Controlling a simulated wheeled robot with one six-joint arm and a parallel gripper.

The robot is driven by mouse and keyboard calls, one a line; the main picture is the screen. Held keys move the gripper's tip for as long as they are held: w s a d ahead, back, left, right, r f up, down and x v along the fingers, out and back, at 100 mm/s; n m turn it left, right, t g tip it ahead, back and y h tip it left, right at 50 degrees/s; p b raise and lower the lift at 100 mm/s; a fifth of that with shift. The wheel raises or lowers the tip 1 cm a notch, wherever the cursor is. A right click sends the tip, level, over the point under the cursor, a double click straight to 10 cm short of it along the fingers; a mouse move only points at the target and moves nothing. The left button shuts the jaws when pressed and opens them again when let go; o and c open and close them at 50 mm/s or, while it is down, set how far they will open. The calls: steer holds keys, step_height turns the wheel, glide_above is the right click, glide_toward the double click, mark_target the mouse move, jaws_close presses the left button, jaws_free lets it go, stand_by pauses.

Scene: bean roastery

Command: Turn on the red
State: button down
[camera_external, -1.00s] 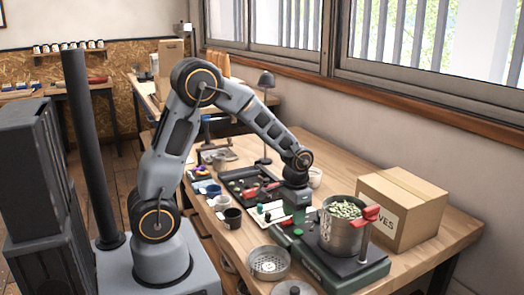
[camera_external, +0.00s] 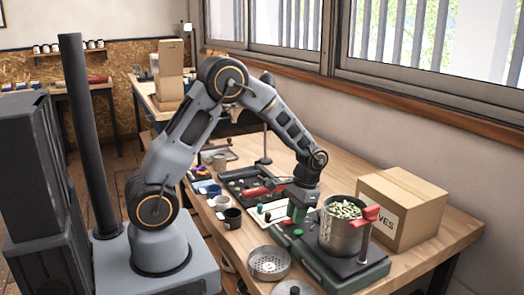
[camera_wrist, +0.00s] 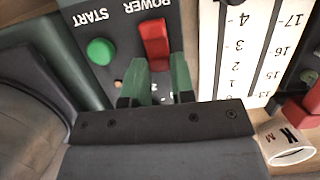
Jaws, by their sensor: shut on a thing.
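The red power switch (camera_wrist: 154,40) sits on a dark panel marked POWER in the wrist view. A round green START button (camera_wrist: 100,51) is to its left. My gripper (camera_wrist: 158,62) is shut on the red switch, with a green finger on each side of it. The switch is hidden there by my gripper. I cannot tell whether the switch is on or off.
A steel pot (camera_external: 341,238) of green beans with red handles stands on the roaster, close right of my gripper. A cardboard box (camera_external: 402,208) is behind it. A perforated bowl (camera_external: 268,263) and a black cup (camera_external: 232,218) are nearby. A numbered card (camera_wrist: 232,60) lies beside the panel.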

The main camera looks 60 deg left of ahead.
steer(key=c, duration=1)
jaws_free()
steer(key=shift+o, duration=0.2)
steer(key=v, duration=1.4)
steer(key=shift+f, duration=0.1)
